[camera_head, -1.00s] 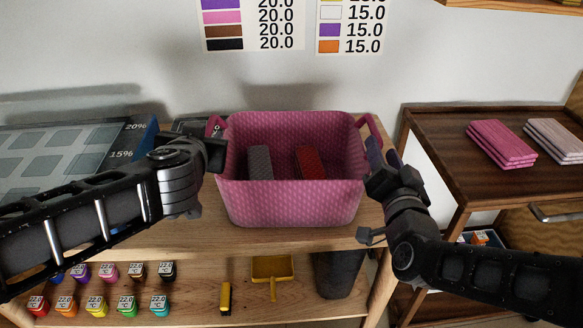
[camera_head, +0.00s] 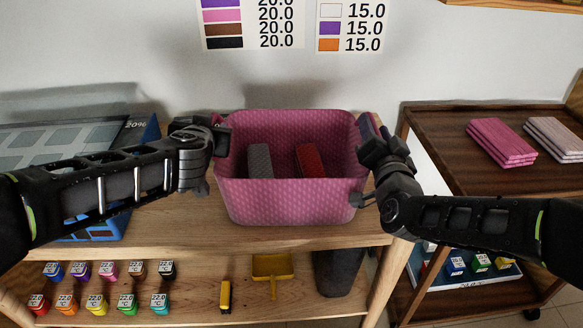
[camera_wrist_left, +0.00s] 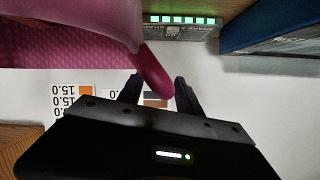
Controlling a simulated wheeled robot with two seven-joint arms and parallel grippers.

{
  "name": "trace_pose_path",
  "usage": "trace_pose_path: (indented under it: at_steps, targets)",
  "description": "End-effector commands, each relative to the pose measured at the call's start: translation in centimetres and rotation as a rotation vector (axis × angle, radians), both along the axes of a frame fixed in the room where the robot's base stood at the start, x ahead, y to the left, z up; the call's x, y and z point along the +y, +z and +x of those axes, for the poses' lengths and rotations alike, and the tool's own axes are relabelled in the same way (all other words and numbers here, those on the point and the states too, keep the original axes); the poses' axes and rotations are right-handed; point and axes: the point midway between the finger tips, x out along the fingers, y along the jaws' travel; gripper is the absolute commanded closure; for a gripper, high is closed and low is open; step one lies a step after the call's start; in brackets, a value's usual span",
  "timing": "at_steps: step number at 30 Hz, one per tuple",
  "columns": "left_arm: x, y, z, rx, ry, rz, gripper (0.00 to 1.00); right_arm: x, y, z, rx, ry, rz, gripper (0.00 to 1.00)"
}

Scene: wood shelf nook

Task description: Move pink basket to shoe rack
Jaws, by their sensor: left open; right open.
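The pink basket (camera_head: 290,203) stands upright on a wooden shelf unit, with a grey block (camera_head: 260,160) and a red block (camera_head: 309,160) inside. My left gripper (camera_head: 222,137) is open at the basket's left handle, which it mostly hides. In the left wrist view the pink handle (camera_wrist_left: 153,72) reaches between the tips of the open left gripper (camera_wrist_left: 157,84). My right gripper (camera_head: 370,137) is open at the basket's right side and covers most of the right handle. I cannot tell for sure which furniture is the shoe rack.
A dark wooden rack (camera_head: 440,125) stands at the right, with pink (camera_head: 502,142) and pale (camera_head: 553,138) folded cloths on top; its front left top is clear.

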Motion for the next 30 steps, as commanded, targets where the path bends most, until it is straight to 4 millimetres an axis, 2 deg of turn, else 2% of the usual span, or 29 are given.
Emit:
trace_pose_path:
  at_steps: [2,18,30]
  targets:
    - [0.00,0.01,-0.02,0.000,0.000,0.000,0.58,0.00,0.00,-0.02,0.000,0.000,0.000,0.58]
    - [-0.01,0.02,-0.03,0.000,0.000,0.000,1.00,0.00,0.00,-0.05,0.000,0.000,0.000,1.00]
    - [0.01,0.02,-0.04,0.000,0.000,0.000,1.00,-0.01,-0.02,-0.05,0.000,0.000,-0.001,1.00]
